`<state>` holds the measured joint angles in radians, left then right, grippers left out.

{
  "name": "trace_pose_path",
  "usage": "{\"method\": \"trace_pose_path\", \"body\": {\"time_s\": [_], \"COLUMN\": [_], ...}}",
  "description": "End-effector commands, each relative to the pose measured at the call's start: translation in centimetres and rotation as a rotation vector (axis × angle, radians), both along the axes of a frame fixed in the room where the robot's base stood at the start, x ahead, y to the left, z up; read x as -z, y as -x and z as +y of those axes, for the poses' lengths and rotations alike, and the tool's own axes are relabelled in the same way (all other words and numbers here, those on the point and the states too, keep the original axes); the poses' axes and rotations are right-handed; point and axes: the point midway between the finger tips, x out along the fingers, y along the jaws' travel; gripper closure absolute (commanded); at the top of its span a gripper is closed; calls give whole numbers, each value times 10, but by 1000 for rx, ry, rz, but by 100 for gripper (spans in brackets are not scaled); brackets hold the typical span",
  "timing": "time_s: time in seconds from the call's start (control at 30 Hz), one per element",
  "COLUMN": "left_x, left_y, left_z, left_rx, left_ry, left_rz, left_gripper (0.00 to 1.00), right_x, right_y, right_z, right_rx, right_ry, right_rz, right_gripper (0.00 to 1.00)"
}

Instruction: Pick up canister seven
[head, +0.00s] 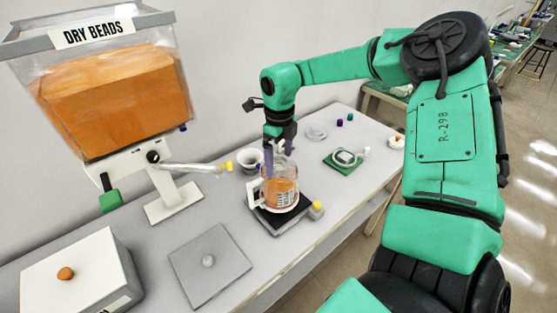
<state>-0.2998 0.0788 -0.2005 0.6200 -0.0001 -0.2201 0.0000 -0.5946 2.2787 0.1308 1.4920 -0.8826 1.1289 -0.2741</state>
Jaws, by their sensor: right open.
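A clear canister (281,188) with a handle on its left side holds orange beads. It stands upright on a black-topped scale (271,222) in the middle of the table. Its label is too small to read, so I cannot tell whether it is canister seven. My right gripper (274,158) points down at the canister's top. Its jaws are open, with a purple finger showing by the neck. I cannot tell whether the fingers touch the canister. My left gripper is not in view.
A large bin marked DRY BEADS (100,95) stands at left, with a spout arm (190,168) reaching toward the canister. A white bowl (249,160) sits behind the canister. A grey plate (210,262) lies in front. A green pad (342,162) lies to the right.

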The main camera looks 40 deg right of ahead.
Motion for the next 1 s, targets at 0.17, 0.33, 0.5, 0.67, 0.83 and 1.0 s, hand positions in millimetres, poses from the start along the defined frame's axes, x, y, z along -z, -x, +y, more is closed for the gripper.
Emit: {"method": "trace_pose_path", "body": {"time_s": [0.17,0.33,0.5,0.67,0.83,1.0], "left_x": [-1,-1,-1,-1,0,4], "left_y": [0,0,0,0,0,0], "left_z": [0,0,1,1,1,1], "left_rx": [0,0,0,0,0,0], "left_ry": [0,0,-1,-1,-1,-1], "left_rz": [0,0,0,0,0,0], "left_gripper": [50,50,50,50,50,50], "right_x": [5,5,5,4,2,-12], "right_y": [0,0,0,-1,-1,-2], "right_z": [0,0,0,0,0,0], "right_rx": [0,0,0,0,0,0], "right_ry": [0,-1,-1,0,0,0], "right_rz": [-1,-2,-2,-4,-4,-9], "right_gripper": [0,38,100,100,100,100]}}
